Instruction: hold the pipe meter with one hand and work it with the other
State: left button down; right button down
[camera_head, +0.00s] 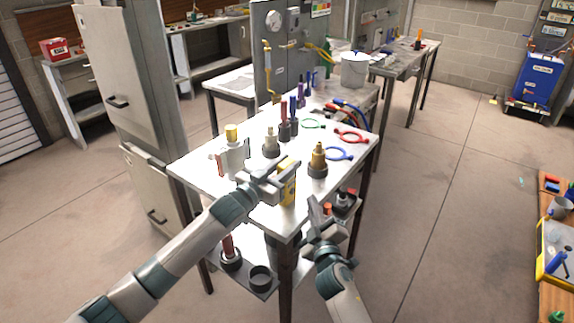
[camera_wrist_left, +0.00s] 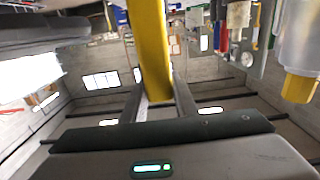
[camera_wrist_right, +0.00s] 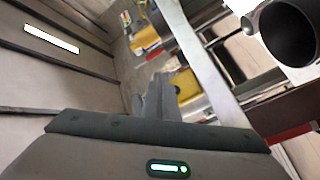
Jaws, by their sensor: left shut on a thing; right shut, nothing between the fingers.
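The pipe meter, a yellow handheld tool (camera_head: 287,188), is upright at the near edge of the white table. My left gripper (camera_head: 281,175) is shut on it, and its fingers partly hide it. In the left wrist view the yellow body (camera_wrist_left: 148,45) runs up from between the two fingers. My right gripper (camera_head: 316,210) is shut and empty, just right of the meter and apart from it, by the table's near right corner. Its closed fingers also show in the right wrist view (camera_wrist_right: 156,100). The meter's face and controls cannot be made out.
The white table (camera_head: 205,172) holds a brass fitting on a dark base (camera_head: 318,160), another fitting (camera_head: 270,143), a white bottle with a yellow cap (camera_head: 232,150) and coloured rings (camera_head: 351,137). A lower shelf (camera_head: 262,294) carries dark cups.

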jog(key=shift+s+d, duration=0.8)
jog(key=shift+d, duration=0.25)
pick_arm(q)
jog(key=c, duration=1.3)
grip_release()
jog(key=shift+c, duration=0.2)
jog(key=v, duration=1.2)
